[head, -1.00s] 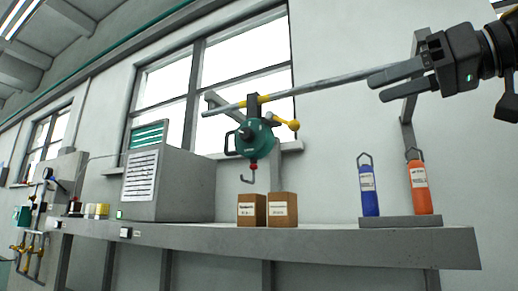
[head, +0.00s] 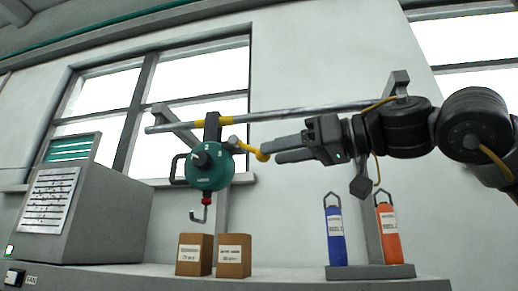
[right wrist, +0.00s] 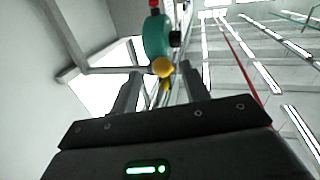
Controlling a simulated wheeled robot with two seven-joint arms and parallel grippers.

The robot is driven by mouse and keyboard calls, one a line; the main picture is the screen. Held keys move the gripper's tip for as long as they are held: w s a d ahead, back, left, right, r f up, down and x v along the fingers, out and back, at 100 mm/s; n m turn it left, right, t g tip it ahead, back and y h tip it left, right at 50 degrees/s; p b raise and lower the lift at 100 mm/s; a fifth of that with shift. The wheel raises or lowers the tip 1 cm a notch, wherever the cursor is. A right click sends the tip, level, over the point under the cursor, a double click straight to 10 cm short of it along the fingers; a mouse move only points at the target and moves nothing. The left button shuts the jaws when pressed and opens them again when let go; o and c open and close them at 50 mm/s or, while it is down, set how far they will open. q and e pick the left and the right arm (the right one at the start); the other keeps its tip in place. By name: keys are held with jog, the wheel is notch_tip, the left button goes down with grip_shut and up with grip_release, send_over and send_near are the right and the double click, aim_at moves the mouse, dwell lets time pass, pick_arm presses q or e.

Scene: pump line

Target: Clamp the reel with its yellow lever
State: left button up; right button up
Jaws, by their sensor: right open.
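The green reel (head: 209,166) hangs from the metal rail (head: 290,112) by a dark clamp body, with a red stop and a hook below it. Its yellow lever (head: 262,157) sticks out to the right and ends in a yellow ball. My right gripper (head: 272,150) is open, its fingertips at the ball. In the right wrist view the yellow ball (right wrist: 163,67) shows between the fingertips or just beyond them; I cannot tell which. The reel (right wrist: 157,36) shows behind it. My left gripper is not in view.
Two brown boxes (head: 194,254) stand on the shelf (head: 300,283) below the reel. A blue bottle (head: 335,236) and an orange bottle (head: 388,232) stand on a grey base under my right arm. A grey cabinet (head: 90,215) is at left. The space around the reel's front is clear.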

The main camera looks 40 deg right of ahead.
aim_at(250, 149)
jog(key=p+x, duration=0.1)
jog(key=x, duration=0.2)
jog(key=shift+w+a+r, duration=0.1)
jog(key=shift+a+r, duration=0.05)
jog(key=shift+r, duration=0.05)
jog(key=shift+w+a+f, duration=0.1)
jog(key=shift+w+a, duration=0.05)
jog(key=shift+w, duration=0.3)
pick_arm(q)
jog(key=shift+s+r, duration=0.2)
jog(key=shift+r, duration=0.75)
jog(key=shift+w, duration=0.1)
pick_arm(e)
jog(key=shift+s, duration=0.1)
grip_shut()
